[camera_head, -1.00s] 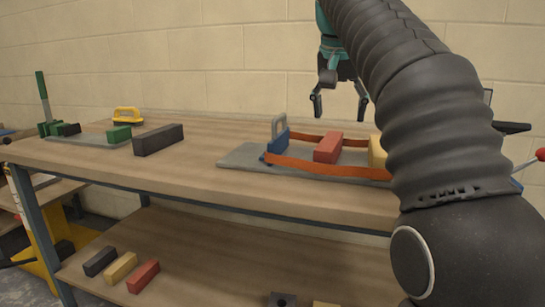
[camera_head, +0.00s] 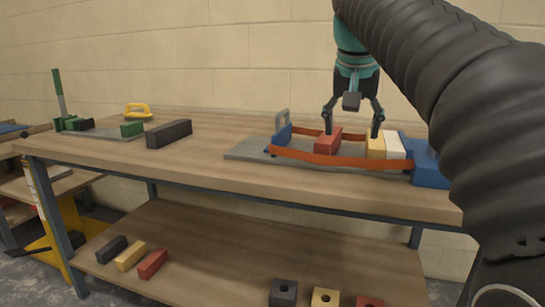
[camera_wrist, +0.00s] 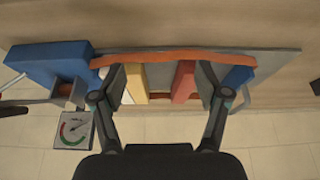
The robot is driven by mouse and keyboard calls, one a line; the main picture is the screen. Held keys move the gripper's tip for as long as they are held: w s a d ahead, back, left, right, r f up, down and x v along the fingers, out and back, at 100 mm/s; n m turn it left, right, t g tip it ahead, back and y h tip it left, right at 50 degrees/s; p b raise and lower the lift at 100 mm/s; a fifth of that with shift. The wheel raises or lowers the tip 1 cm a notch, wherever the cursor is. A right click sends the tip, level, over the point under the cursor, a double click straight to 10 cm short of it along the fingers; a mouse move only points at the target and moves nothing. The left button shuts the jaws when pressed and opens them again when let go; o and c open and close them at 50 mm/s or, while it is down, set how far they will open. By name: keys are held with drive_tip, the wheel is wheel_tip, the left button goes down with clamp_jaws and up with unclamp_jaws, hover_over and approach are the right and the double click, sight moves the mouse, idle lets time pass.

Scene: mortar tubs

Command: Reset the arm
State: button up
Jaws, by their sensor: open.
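My gripper (camera_head: 352,126) is open and empty, pointing down just above the strapped board on the workbench. In the wrist view my gripper (camera_wrist: 160,85) has its fingers spread wide, with a yellow block (camera_wrist: 134,84) and a red block (camera_wrist: 183,80) beyond and between them. In the head view the red block (camera_head: 328,143) sits below the left finger and the yellow block (camera_head: 376,146) below the right finger. I cannot tell whether the fingers touch anything. My arm fills the right of the head view.
An orange strap (camera_head: 335,161) rings the blocks on a grey board (camera_head: 248,150), with a blue block (camera_head: 428,165) at its right end. A dark bar (camera_head: 169,133) and a yellow-handled tool (camera_head: 138,110) lie left. The bench's front left is clear. A lower shelf (camera_head: 210,240) holds several blocks.

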drive_tip(key=s+f+n+p, duration=0.1)
drive_tip(key=s+f, duration=1)
drive_tip(key=f, duration=0.2)
drive_tip(key=s+f+n+t+y+p, duration=0.1)
drive_tip(key=s+f+n, duration=0.1)
drive_tip(key=s+f, duration=0.9)
wheel_tip(320, 180, down, 3)
drive_tip(key=shift+s+d+f+p, duration=0.1)
drive_tip(key=shift+s+d+p, duration=0.2)
drive_tip(key=shift+d, duration=0.15)
